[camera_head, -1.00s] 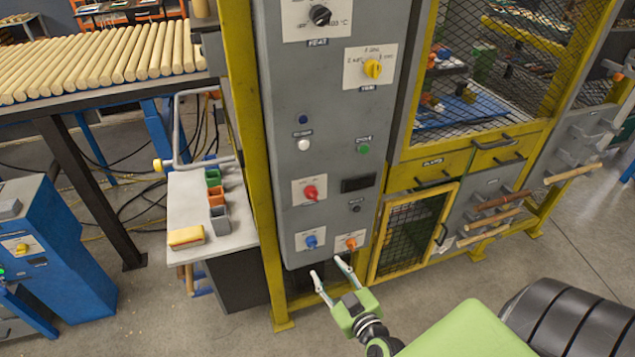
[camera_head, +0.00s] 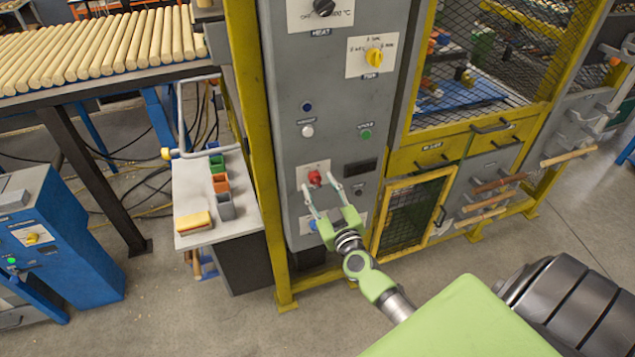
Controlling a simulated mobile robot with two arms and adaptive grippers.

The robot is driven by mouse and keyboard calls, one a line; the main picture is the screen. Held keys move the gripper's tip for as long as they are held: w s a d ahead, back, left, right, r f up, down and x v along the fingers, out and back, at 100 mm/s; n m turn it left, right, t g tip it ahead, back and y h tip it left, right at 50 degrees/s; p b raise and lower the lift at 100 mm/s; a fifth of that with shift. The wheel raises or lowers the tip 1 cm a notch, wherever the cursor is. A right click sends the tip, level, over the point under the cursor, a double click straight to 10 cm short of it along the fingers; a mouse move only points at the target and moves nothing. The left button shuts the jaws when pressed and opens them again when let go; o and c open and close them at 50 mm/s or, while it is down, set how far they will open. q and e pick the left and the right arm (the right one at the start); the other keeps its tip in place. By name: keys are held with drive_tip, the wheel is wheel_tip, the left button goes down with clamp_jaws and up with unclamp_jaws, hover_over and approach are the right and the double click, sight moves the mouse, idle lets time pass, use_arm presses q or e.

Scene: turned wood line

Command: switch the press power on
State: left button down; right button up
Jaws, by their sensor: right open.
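The grey press control panel (camera_head: 290,75) stands in the middle of the view. A red rotary knob (camera_head: 315,178) sits on a white plate on its lower part. My right gripper (camera_head: 320,186) is open, its two fingertips on either side of the red knob in the picture; whether they touch it I cannot tell. Below, a blue knob (camera_head: 313,225) shows partly beside the gripper, and the orange knob is hidden behind it. Higher up are a yellow selector (camera_head: 374,57) and a black heat knob (camera_head: 323,7). My left gripper is not in view.
A small side table (camera_head: 185,175) with coloured bins is at left, near a blue cabinet (camera_head: 75,240). The floor in front is clear.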

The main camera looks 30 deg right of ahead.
drive_tip(key=shift+x, duration=1.05)
drive_tip(key=c, duration=1.1)
drive_tip(key=shift+m, duration=0.3)
drive_tip(key=m, duration=0.5)
drive_tip(key=shift+p, duration=0.3)
drive_tip(key=m, duration=0.6)
drive_tip(key=shift+d, duration=0.15)
drive_tip(key=shift+m, duration=0.3)
